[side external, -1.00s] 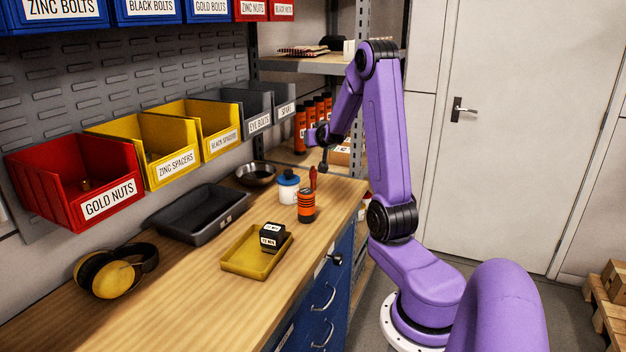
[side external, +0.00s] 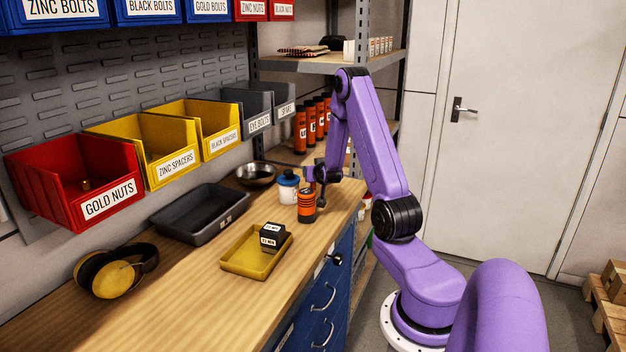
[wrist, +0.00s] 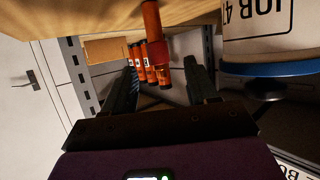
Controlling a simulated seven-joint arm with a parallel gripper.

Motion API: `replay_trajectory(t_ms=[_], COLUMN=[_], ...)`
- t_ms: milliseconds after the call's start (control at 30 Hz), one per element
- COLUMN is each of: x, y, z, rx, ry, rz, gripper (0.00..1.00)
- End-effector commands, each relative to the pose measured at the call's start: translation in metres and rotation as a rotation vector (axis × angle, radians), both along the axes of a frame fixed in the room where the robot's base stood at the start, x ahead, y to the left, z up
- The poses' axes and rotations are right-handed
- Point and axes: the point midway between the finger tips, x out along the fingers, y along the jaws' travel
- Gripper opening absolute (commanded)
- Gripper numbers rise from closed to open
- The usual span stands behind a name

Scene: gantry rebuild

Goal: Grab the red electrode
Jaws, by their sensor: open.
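The red electrode (wrist: 157,53) is a slim red-orange rod with a wider, darker red part. In the wrist view the tabletop is at the top, so the electrode appears upside down. My gripper (wrist: 163,78) is open, with one dark finger on each side of the electrode's line. The electrode looks unheld, and I cannot tell how deep it is between the fingers. In the side view my gripper (side external: 318,184) is low at the bench's far end, beside the orange can, and largely hides the electrode.
The orange and black can (side external: 306,207) and the white jar with a blue lid (side external: 288,187) stand close to my gripper. A metal bowl (side external: 256,174) is behind them. A yellow tray (side external: 240,262) holds a black box (side external: 272,237). Several orange bottles (side external: 300,130) stand on the shelf beyond.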

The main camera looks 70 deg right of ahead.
Motion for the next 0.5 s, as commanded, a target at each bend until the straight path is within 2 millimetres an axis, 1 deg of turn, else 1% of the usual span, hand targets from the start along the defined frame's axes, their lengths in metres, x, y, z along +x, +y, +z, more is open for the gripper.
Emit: replay_trajectory(t_ms=[100,267,500], x=[0.006,0.01,0.026], y=[-0.008,-0.014,-0.035], z=[-0.004,-0.007,-0.018], rx=[-0.001,0.0,0.0], ry=[-0.001,0.0,0.0], rz=[0.0,-0.001,-0.001], gripper=[0.58,0.58,0.58])
